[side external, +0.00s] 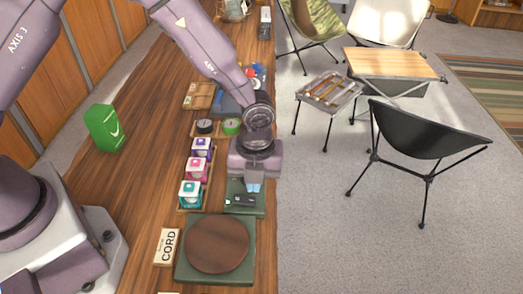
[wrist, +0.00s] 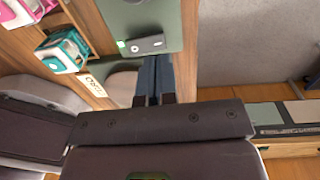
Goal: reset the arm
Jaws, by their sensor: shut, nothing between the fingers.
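My gripper (side external: 254,187) is shut and empty in the side view. It points down over the right part of the wooden counter (side external: 135,200), above a small green mat with a black device (side external: 243,200) on it. I cannot tell its exact height above the mat. In the wrist view its blue-grey fingers (wrist: 153,99) are together with nothing between them, and the black device (wrist: 145,44) shows beyond them.
A tray holds purple, pink and teal boxes (side external: 190,194) left of my gripper. A round wooden board (side external: 217,243) lies in front, beside a CORD card (side external: 167,246). A green pack (side external: 105,127) stands at left. A black chair (side external: 425,143) stands on the floor at right.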

